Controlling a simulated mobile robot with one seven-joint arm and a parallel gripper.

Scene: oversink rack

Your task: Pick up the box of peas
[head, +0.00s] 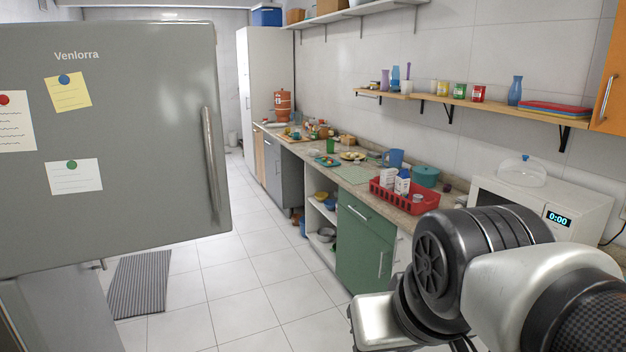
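I cannot make out a box of peas anywhere in the head view. White cartons, one of them a blue-and-white carton (402,183), stand in a red basket (416,205) on the counter; their labels are too small to read. A grey fridge door (140,150) with notes and magnets fills the left side, and its handle is on its right edge. It hides whatever is behind it. My arm reaches in from the lower right, but my gripper's fingers are not visible.
The counter (352,174) along the right wall holds dishes, a blue jug (396,158), a teal pot (426,176) and a white microwave (545,205). A wall shelf (430,98) carries cans and a vase. The tiled floor (240,290) is clear except for a grey mat (140,285).

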